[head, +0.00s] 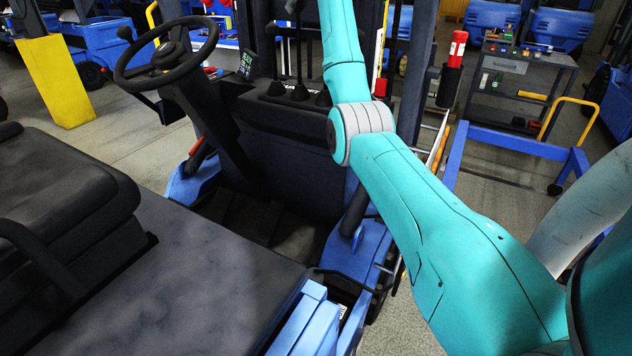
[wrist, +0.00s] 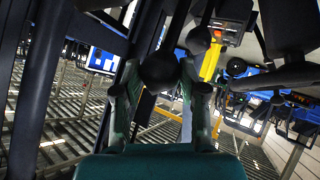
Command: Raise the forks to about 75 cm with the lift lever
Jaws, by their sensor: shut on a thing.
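In the wrist view my gripper (wrist: 161,82) is shut on a round black lever knob (wrist: 159,70), with one teal finger on each side of it. In the head view lever stems (head: 299,75) rise from the dark dashboard (head: 300,125) of the forklift; my gripper is out of that view's clear sight. No markings show which function the held lever has. I cannot make out the forks in either view.
The seat (head: 165,270) fills the lower left. A yellow post (head: 55,80) and a grey tool cart (head: 520,85) stand beyond.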

